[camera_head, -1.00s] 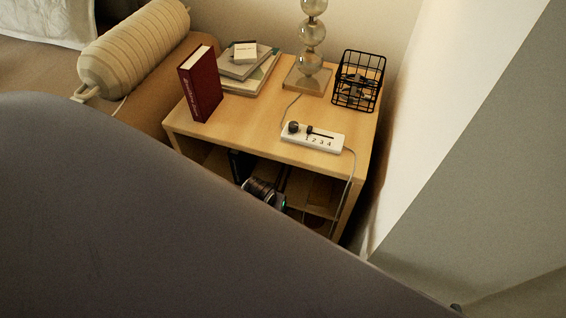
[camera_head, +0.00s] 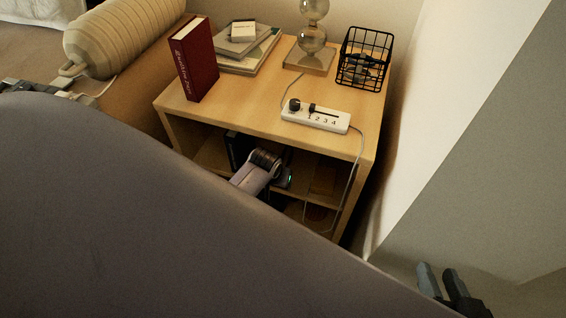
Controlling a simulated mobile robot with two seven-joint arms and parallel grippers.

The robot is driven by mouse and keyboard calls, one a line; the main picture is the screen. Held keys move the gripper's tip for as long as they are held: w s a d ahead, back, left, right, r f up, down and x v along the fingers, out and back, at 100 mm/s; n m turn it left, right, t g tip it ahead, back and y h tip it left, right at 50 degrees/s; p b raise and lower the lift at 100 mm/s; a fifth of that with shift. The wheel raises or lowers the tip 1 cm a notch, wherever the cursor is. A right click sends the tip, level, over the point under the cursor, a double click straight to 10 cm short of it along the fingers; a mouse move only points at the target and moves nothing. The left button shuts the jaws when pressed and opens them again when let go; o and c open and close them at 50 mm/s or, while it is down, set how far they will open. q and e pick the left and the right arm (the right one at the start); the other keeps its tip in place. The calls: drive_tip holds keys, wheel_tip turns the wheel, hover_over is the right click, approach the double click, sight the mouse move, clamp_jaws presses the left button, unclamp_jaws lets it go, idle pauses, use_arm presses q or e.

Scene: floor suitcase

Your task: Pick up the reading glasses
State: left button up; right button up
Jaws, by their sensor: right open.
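I cannot make out the reading glasses for certain. Small dark items lie inside the black wire basket (camera_head: 363,59) at the back right of the wooden nightstand (camera_head: 255,110), but they are too small to name. My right gripper (camera_head: 441,272) shows at the lower right edge, with its two dark fingers apart and nothing between them. It is low and to the right of the nightstand, away from its top. What looks like part of my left gripper (camera_head: 52,90) shows at the left edge, mostly hidden, so its jaws cannot be read.
On the nightstand stand a red book (camera_head: 195,62), a stack of books (camera_head: 243,50), a glass-ball lamp (camera_head: 312,40) and a white power strip (camera_head: 315,117) with a cord. A grey device (camera_head: 257,172) sits on the shelf below. A wall closes the right side.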

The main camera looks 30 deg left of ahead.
use_arm(q)
drive_tip(key=c, duration=1)
drive_tip(key=shift+c, duration=0.2)
drive_tip(key=shift+r, duration=0.15)
